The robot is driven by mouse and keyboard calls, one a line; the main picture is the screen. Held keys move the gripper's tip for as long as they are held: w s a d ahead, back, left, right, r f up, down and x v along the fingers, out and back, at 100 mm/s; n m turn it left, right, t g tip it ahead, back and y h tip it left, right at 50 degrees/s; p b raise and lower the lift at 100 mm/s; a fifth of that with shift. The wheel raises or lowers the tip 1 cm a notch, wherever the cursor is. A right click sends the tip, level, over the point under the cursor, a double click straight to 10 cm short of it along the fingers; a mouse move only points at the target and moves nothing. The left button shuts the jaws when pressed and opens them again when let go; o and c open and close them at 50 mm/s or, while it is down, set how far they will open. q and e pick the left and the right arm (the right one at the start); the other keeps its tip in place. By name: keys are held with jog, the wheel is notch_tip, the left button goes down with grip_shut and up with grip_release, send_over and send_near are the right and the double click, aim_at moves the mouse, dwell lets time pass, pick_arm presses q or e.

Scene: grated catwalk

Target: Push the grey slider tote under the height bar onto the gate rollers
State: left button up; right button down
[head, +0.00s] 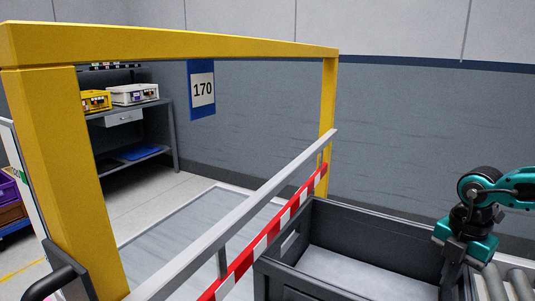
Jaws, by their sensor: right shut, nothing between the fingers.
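The dark grey tote (377,221) stands at the lower right, open at the top, with a pale inside floor and nothing seen in it. Its lower part is cut off by the picture edge. My right gripper (455,249), teal and black, is shut and empty at the tote's right wall; I cannot tell whether it touches. Grey rollers (518,283) show at the bottom right, beside the tote. A yellow frame with a top beam (190,43) spans the left and middle; I cannot tell if this beam is the height bar. My left gripper is out of view.
A red-and-white striped bar (262,249) and a grey rail (235,219) run along the tote's left side. A workbench (165,130) with boxes stands at the back left. A wall closes the back.

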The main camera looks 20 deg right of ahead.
jog(key=s+d+p, duration=0.1)
jog(key=s+d, duration=0.5)
jog(key=s, duration=0.1)
dwell(1.6)
jog(key=shift+s+f, duration=0.1)
